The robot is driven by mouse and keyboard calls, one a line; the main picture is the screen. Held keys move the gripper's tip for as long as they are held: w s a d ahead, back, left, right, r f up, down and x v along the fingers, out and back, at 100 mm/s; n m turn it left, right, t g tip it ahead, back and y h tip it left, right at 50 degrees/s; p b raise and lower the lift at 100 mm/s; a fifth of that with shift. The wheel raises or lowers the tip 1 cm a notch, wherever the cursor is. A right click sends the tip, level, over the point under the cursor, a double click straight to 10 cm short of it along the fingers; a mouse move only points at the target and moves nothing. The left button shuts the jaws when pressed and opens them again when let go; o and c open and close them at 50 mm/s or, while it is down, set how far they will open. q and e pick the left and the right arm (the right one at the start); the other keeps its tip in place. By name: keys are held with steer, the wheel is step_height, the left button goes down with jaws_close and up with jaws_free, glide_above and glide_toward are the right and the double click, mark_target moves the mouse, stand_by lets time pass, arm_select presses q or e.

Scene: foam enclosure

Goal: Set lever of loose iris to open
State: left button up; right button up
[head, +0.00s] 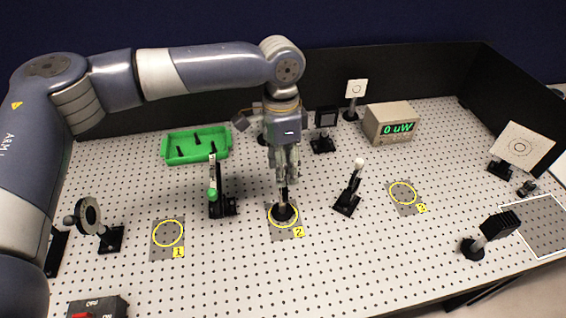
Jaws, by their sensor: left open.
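My left gripper (285,172) points straight down over the yellow circle marked 2 (283,216). It is open, with its fingers at the top of a small black post mount (284,209) standing in that circle. The fingers hide the upper part of this mount, so I cannot tell whether it is the loose iris, nor see any lever or its setting. I cannot tell whether the fingers touch it. A round black ring-shaped mount (88,215) stands at the left, partly beside my arm. My right gripper is not in view.
A black mount with a green knob (214,196) and a white-tipped post (349,190) flank circle 2. A green tray (165,153) and a meter reading 0 uW (390,123) stand behind. Circles 1 (168,234) and 3 (403,193) are empty.

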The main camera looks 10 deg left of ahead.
arm_select(q)
jaws_close()
steer(key=shift+s, duration=0.1)
steer(key=shift+s+d+t+p, duration=0.1)
steer(key=shift+s+t+p, duration=0.3)
steer(key=shift+t, duration=0.1)
steer(key=shift+s+d+f+t+y, duration=0.25)
steer(key=shift+s+t+y, duration=0.25)
steer(key=shift+t, duration=0.4)
jaws_free()
